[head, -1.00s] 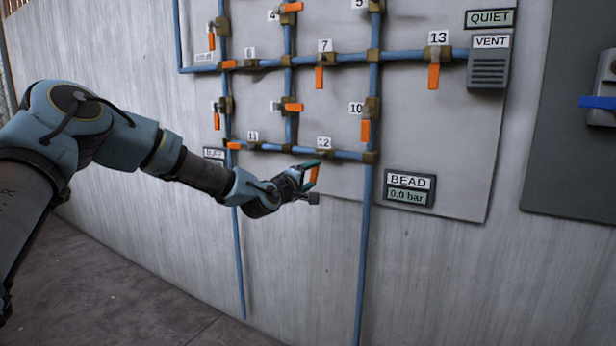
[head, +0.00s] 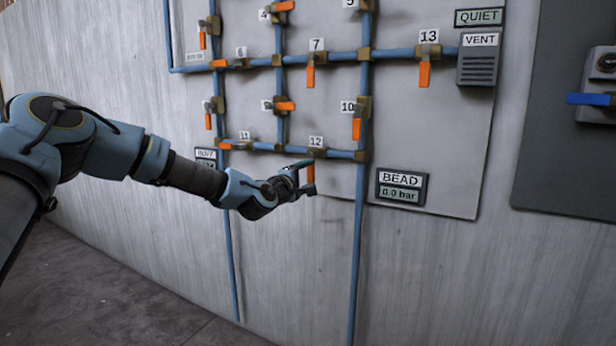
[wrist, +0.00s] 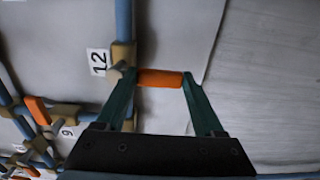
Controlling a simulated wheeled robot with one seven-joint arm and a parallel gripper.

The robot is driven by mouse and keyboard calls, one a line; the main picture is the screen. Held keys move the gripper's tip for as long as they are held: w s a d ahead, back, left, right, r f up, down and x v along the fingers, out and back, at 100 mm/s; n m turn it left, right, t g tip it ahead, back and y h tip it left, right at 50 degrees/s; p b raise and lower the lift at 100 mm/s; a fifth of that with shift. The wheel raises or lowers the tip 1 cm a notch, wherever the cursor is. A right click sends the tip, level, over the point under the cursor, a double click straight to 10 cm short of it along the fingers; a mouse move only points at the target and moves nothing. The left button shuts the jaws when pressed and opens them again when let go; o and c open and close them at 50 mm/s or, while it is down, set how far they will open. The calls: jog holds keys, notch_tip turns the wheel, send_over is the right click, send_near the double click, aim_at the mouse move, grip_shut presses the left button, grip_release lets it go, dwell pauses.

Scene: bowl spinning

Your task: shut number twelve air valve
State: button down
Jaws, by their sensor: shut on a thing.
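The number twelve valve (head: 317,153) sits on the lower horizontal blue pipe, just under its label "12" (head: 316,142). Its orange handle (wrist: 160,79) hangs down, crosswise to the pipe; in the wrist view the pipe runs up and down and the handle points right. My gripper (head: 307,178) is at this handle, shut on it. In the wrist view the green fingers of my gripper (wrist: 160,77) stand at the two ends of the handle, one beside the valve body, the other at the free end. The handle is partly hidden in the head view.
Other orange-handled valves are close: number 10 (head: 357,128) up to the right, number 11 (head: 228,146) to the left, number 9 (wrist: 67,117) up-left. The BEAD display (head: 402,187) reads 0.0 bar. The sign (head: 479,17) reads QUIET.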

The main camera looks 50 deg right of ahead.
grip_release()
jog(key=shift+a, duration=0.1)
jog(key=v, duration=1)
jog(key=shift+a, duration=0.25)
